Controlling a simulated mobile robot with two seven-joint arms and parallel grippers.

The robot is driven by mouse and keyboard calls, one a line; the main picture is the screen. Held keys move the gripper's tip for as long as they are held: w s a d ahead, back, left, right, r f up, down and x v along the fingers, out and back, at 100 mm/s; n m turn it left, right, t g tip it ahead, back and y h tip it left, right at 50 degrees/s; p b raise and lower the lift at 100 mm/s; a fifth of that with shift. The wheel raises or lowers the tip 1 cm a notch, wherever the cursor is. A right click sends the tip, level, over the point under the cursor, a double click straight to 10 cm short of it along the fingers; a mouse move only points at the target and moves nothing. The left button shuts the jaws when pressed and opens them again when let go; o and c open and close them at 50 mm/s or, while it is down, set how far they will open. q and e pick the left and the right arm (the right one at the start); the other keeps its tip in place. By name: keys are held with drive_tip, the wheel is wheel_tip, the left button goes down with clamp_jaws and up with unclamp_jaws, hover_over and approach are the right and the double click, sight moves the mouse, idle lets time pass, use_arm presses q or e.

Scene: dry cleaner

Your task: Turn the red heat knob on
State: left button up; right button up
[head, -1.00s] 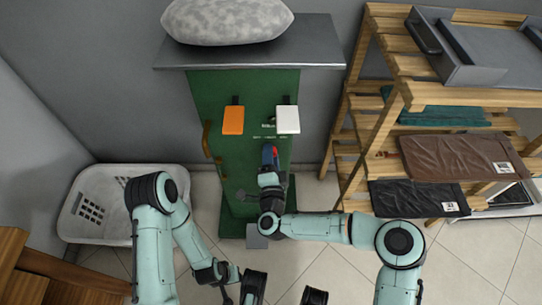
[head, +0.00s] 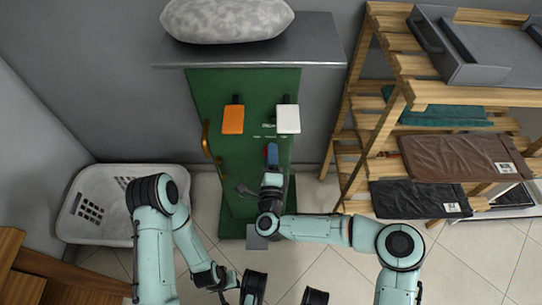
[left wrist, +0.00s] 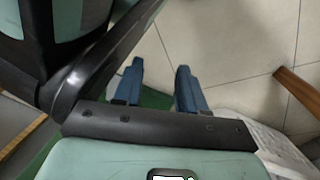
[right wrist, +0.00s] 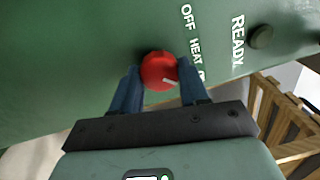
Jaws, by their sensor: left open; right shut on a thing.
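The red heat knob (right wrist: 158,68) sits on the front of the green press cabinet (right wrist: 70,60) in the right wrist view. Its white mark points to the lower right of that picture, towards the partly hidden end of the label past "HEAT". "OFF" is at the label's upper end. My right gripper (right wrist: 160,72) is shut on the knob, a blue finger on each side. In the head view the right gripper (head: 272,154) is at the cabinet front and hides the knob. My left gripper (left wrist: 159,72) is open and empty, away from the cabinet over the floor.
An orange block (head: 233,120) and a white block (head: 288,119) are on the cabinet above the right gripper. A brass handle (head: 206,140) is at its left edge. A white basket (head: 85,205) stands left; a wooden shelf (head: 400,95) with folded cloths stands right.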

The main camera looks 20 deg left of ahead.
drive_tip(key=o, duration=1.1)
drive_tip(key=shift+c, duration=0.2)
use_arm(q)
drive_tip(key=w+r+t+p, duration=0.2)
drive_tip(key=w+r+p, duration=0.1)
drive_tip(key=w+r, duration=0.2)
drive_tip(key=shift+w+d, duration=0.45)
drive_tip(key=shift+w, duration=0.1)
use_arm(e)
drive_tip(key=v, duration=1.3)
drive_tip(key=shift+s, duration=0.25)
